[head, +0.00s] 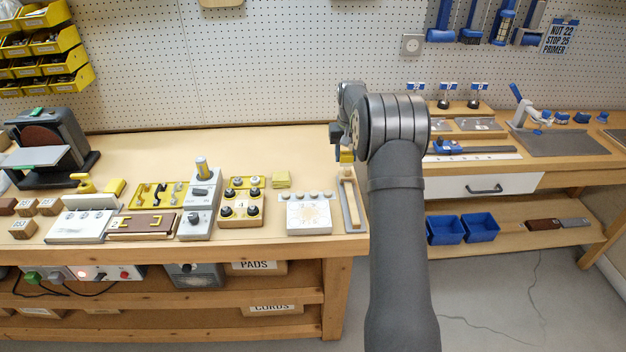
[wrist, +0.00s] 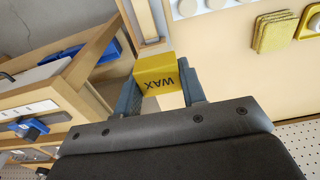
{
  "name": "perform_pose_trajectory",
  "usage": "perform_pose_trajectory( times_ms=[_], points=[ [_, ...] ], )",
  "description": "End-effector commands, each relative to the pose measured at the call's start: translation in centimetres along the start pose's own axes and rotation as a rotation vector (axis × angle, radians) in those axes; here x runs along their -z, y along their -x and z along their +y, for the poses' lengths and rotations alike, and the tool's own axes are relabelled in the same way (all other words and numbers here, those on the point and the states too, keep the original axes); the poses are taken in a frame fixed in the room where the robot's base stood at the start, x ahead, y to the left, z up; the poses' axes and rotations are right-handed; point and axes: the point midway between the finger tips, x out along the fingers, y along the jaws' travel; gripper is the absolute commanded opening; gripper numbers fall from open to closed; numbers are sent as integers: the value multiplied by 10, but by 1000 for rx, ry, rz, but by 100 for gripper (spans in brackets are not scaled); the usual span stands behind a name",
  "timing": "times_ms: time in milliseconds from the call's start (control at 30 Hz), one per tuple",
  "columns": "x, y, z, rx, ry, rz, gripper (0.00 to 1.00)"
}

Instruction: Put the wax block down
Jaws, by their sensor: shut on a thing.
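The wax block (wrist: 158,72) is yellow with black "WAX" lettering. My gripper (wrist: 160,88) is shut on it, one finger on each side. In the head view the block (head: 346,157) shows as a small yellow patch beneath my gripper (head: 346,150), at the far end of a narrow wooden strip with a grey plate (head: 350,205). That strip also shows just beyond the block in the wrist view (wrist: 145,20). I cannot tell whether the block touches the bench or hangs just above it. My arm hides part of the bench to the right.
A white board with round knobs (head: 309,214) lies left of the strip. Yellow pads (head: 281,179) lie farther left, beside a tray of knobs (head: 241,203). The bench top (head: 250,150) is clear behind them. A side bench with a white drawer (head: 485,186) stands right.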

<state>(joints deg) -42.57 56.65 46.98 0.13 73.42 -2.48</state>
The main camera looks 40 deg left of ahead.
Motion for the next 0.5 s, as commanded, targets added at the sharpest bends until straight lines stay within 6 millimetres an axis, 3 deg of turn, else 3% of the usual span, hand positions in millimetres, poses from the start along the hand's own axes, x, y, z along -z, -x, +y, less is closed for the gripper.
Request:
perform_pose_trajectory(
  times_ms=[500],
  points=[
    [43, -64, -92, 0, 2, -1, 1]
  ],
)
